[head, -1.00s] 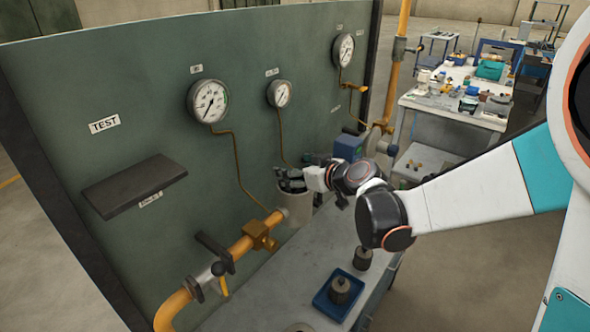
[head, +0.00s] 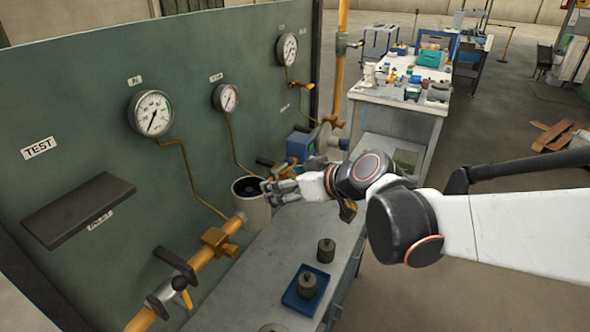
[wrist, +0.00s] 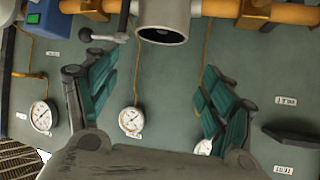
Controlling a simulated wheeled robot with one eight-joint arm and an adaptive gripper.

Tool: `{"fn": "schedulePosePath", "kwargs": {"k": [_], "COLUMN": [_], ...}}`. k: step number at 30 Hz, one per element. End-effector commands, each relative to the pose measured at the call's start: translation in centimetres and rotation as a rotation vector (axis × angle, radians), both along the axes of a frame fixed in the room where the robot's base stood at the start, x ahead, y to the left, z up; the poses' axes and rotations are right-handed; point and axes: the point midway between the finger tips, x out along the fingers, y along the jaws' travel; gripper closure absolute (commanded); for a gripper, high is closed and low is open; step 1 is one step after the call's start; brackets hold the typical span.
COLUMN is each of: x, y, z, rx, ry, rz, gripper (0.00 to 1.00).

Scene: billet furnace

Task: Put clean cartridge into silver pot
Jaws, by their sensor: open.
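The silver pot (head: 253,212) stands on the bench against the green panel, its round mouth open and dark inside; I cannot tell what it holds. It also shows at the top of the wrist view (wrist: 162,22). My gripper (head: 272,188) is open just right of the pot's rim, with nothing between its fingers in the wrist view (wrist: 160,68). A dark grey cylinder with a small top stub (head: 326,251) stands on the bench. A similar cylinder (head: 307,284) stands in a blue tray (head: 290,300). I cannot tell which is the clean cartridge.
An orange pipe with a brass valve (head: 218,241) runs along the panel left of the pot. A blue box (head: 300,147) is behind my gripper. Part of another round object (head: 272,328) shows at the bottom edge. The bench top (head: 270,262) between pot and tray is clear.

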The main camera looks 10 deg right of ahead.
Motion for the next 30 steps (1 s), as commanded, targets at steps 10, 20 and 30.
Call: {"fn": "schedulePosePath", "kwargs": {"k": [10, 20, 30], "x": [-11.7, -18.3, -18.9], "y": [-5.2, -10.4, -11.0], "z": [-1.2, -2.2, -2.2], "rx": [-0.103, -0.17, -0.175], "ry": [0.273, 0.378, 0.385], "rz": [-0.261, -0.515, -0.548], "gripper": [0.24, 0.24, 0.24]}}
